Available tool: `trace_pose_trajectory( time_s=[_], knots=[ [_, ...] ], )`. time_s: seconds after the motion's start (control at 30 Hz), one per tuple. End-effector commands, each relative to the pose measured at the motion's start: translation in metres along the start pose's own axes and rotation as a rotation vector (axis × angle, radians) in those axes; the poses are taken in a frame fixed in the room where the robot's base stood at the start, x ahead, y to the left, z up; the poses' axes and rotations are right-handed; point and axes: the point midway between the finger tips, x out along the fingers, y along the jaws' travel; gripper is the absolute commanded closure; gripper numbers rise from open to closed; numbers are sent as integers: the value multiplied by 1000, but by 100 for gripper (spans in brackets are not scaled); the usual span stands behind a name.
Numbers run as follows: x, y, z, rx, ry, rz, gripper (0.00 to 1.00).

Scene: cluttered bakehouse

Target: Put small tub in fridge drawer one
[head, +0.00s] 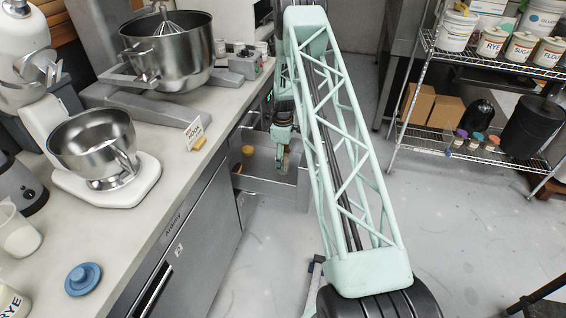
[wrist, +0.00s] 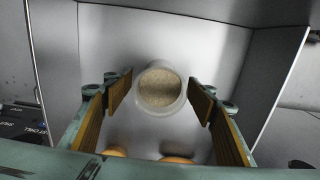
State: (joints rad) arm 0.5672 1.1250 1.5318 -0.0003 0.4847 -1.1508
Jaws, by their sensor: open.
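The small tub (wrist: 160,88), round and pale with a grainy beige top, is in the wrist view between the two fingers of my gripper (wrist: 161,98). A gap shows on each side of it, so the fingers are open and apart from it. The tub is inside the open fridge drawer (wrist: 215,40), whose light grey walls surround it; whether it rests on the drawer floor is hard to tell. In the head view my gripper (head: 284,157) points down into the pulled-out drawer (head: 262,187). The tub cannot be made out there.
Orange round items (wrist: 178,160) lie in the drawer near the wrist view's bottom edge; one orange item (head: 248,150) shows in the head view. The counter (head: 165,190) with mixers runs along the left. A wire shelf (head: 480,150) stands right. The floor between is mostly clear.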

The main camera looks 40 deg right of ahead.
Motion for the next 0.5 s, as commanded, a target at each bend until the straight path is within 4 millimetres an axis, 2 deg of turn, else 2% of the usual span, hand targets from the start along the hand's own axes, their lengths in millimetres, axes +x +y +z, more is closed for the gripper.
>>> trace_pose_trajectory(
  time_s=[0.27, 0.5],
  knots=[
    [-13, 1, 0, 0, 1, 2, 48],
    [-41, 1, 0, 0, 1, 2, 48]
  ],
)
